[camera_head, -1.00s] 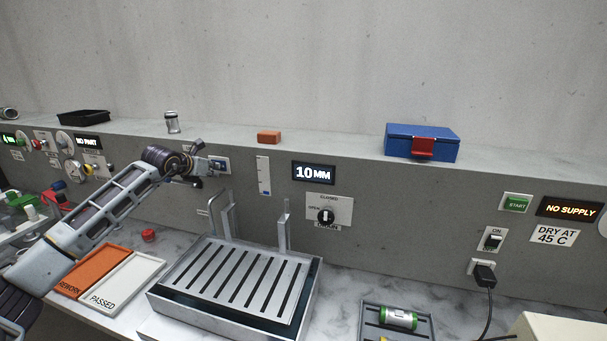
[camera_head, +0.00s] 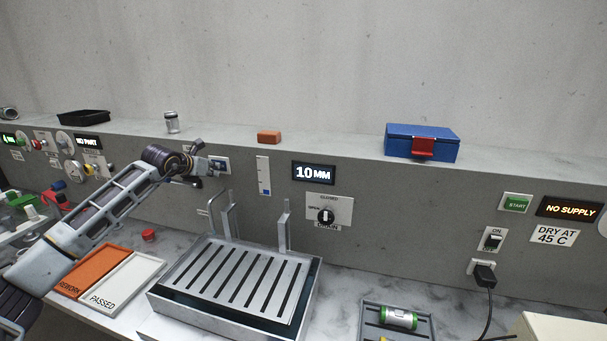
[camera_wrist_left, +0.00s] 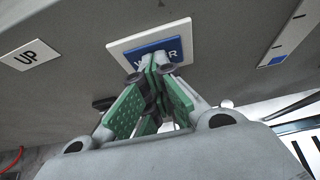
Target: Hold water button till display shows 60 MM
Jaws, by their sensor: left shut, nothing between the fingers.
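The display (camera_head: 314,173) on the grey panel reads 10 MM. The blue water button (camera_wrist_left: 172,47) on its white plate shows in the left wrist view, its lettering partly hidden by my fingers. In the head view the button plate (camera_head: 221,165) is partly behind my gripper. My left gripper (camera_wrist_left: 155,62) is shut and empty, its fingertips at the lower edge of the button; I cannot tell whether they press it. It also shows in the head view (camera_head: 205,168). My right gripper is not in view.
A level gauge (camera_head: 263,176) and drain knob (camera_head: 326,215) are on the panel right of the button. A slotted metal rack (camera_head: 240,281) with upright bars stands below. Orange and white trays (camera_head: 128,283) lie to the left. A blue box (camera_head: 421,142) sits on the ledge.

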